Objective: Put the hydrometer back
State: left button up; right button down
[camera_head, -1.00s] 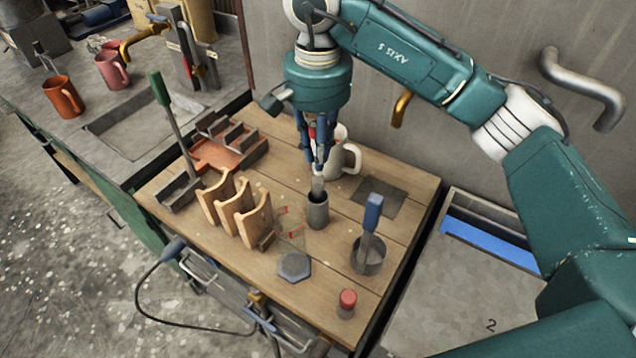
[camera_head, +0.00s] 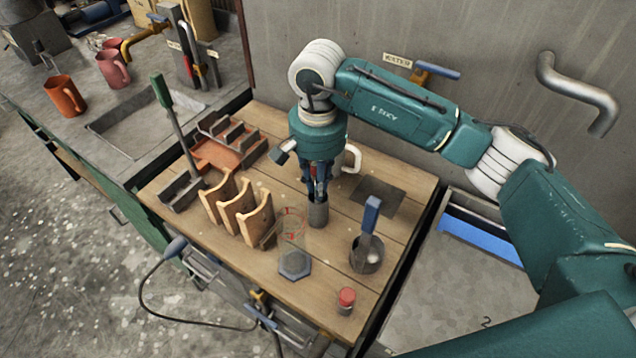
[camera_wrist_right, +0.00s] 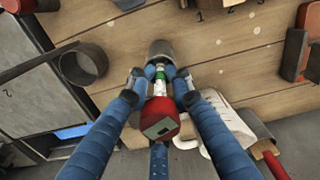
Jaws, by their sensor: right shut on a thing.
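The hydrometer (camera_wrist_right: 160,112) has a red block-like top and a pale stem with a green band. My right gripper (camera_head: 317,188) is shut on it and points down over a grey cylinder (camera_head: 317,212) on the wooden table. In the right wrist view the fingers of the right gripper (camera_wrist_right: 158,88) flank the stem, and its far end is at the mouth of the grey cylinder (camera_wrist_right: 160,50). The fingers hide most of the hydrometer in the head view, so how deep it sits I cannot tell. My left gripper is not in view.
A white mug (camera_head: 351,158) stands close behind the gripper. A clear beaker with red marks (camera_head: 292,225) and wooden racks (camera_head: 240,211) are to the left. A grey pot (camera_head: 367,262) with a blue-handled tool, a hexagonal piece (camera_head: 294,265) and a red-capped jar (camera_head: 346,299) are nearer.

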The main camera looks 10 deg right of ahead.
jog(key=shift+f, duration=0.25)
jog(key=c, duration=1.5)
grip_release()
jog(key=shift+r, duration=0.1)
jog(key=shift+c, duration=0.2)
jog(key=shift+r, duration=0.1)
jog(key=shift+r+p, duration=0.25)
jog(key=shift+p, duration=0.1)
notch_tip(320, 180, up, 10)
jog(key=b, duration=0.3)
jog(key=shift+w+r+b, duration=0.15)
jog(key=shift+r+b, duration=0.1)
jog(key=shift+b, duration=0.05)
jog(key=shift+r, duration=0.6)
jog(key=shift+f, duration=0.1)
